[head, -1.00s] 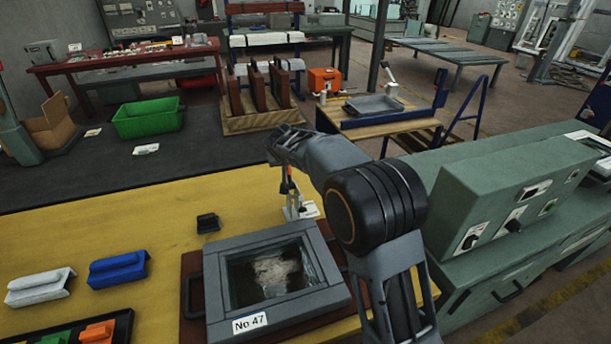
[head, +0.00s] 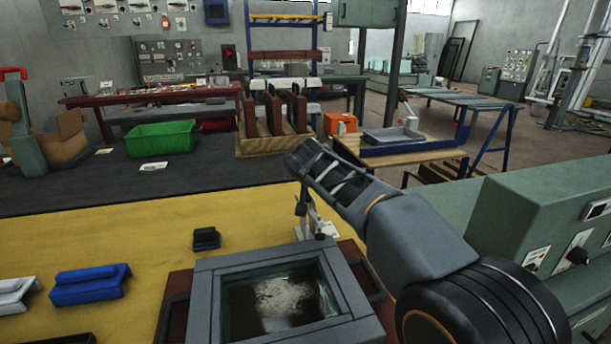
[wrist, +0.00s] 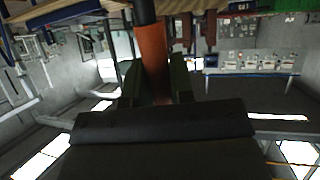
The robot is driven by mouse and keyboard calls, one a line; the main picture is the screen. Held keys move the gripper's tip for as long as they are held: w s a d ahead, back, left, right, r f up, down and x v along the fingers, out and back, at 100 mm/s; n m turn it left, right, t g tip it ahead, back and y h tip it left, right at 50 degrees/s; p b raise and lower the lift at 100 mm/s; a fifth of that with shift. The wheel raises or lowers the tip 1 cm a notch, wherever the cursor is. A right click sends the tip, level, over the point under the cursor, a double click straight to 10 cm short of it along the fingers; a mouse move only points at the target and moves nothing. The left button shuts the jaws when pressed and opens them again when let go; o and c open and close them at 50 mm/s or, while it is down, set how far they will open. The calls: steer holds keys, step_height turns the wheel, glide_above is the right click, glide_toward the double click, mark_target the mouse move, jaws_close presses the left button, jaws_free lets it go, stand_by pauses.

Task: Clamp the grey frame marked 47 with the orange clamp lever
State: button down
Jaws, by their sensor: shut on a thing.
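The grey frame (head: 213,305) lies on a dark red board (head: 181,283) on the yellow bench, with a dark glassy opening in its middle. Its number label is outside the current head view. The metal clamp (head: 326,229) stands at the frame's far edge. In the wrist view the orange clamp lever (wrist: 152,50) runs between the two dark fingers of my gripper (wrist: 156,82), which is shut on it. Whether the clamp presses on the frame cannot be told.
A small black block (head: 206,239), a blue profile (head: 90,285) and a white profile (head: 15,294) lie on the bench (head: 140,235) to the left. A green machine cabinet (head: 540,225) stands close on the right.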

steer(key=shift+r, duration=0.1)
steer(key=c, duration=1)
jaws_free()
steer(key=v, duration=1.3)
steer(key=shift+s, duration=0.35)
steer(key=shift+d+r, duration=0.1)
